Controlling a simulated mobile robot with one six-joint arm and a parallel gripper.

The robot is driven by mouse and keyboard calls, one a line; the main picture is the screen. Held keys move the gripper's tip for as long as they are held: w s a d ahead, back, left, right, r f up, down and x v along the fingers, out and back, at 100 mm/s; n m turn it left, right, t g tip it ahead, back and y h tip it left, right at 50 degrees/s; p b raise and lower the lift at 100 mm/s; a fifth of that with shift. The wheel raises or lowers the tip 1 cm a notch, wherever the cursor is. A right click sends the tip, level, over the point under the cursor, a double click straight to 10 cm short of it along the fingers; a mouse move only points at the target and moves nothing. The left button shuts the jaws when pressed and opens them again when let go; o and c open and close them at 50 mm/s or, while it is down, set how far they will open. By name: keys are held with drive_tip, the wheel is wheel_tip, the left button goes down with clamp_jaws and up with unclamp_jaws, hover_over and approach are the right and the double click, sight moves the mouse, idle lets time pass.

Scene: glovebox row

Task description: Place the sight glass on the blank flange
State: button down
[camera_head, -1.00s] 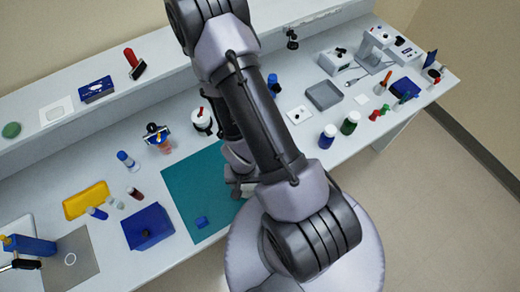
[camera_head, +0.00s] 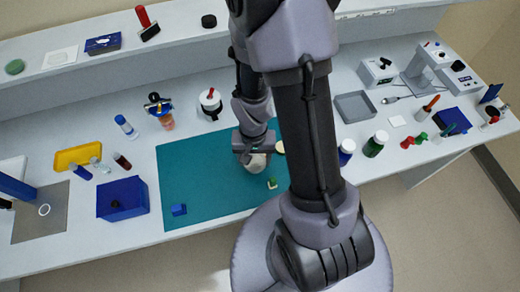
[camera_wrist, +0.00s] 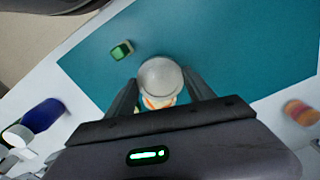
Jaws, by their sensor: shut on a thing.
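My gripper (camera_wrist: 162,96) is shut on a pale, round, smooth thing, which I take for the sight glass (camera_wrist: 160,76). Orange and white show at its lower side between the fingers. In the head view my gripper (camera_head: 250,153) is over the teal mat, with the pale held thing (camera_head: 257,162) at its tip. I cannot tell how high it is above the mat. A cream round patch (camera_head: 280,147) shows just right of it, partly hidden by my arm. I cannot identify the blank flange with certainty.
A green block (camera_head: 272,183) lies close to the gripper on the teal mat (camera_head: 215,180); a blue block (camera_head: 178,209) lies further left. A blue box (camera_head: 122,199) stands left of the mat. Blue (camera_head: 346,152) and green (camera_head: 375,144) bottles stand right. The mat's left half is mostly clear.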

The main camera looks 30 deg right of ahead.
drive_tip(key=w+d, duration=0.5)
drive_tip(key=shift+f, duration=0.35)
drive_tip(key=shift+f+b, duration=0.6)
drive_tip(key=shift+f, duration=1.1)
drive_tip(key=shift+f, duration=0.1)
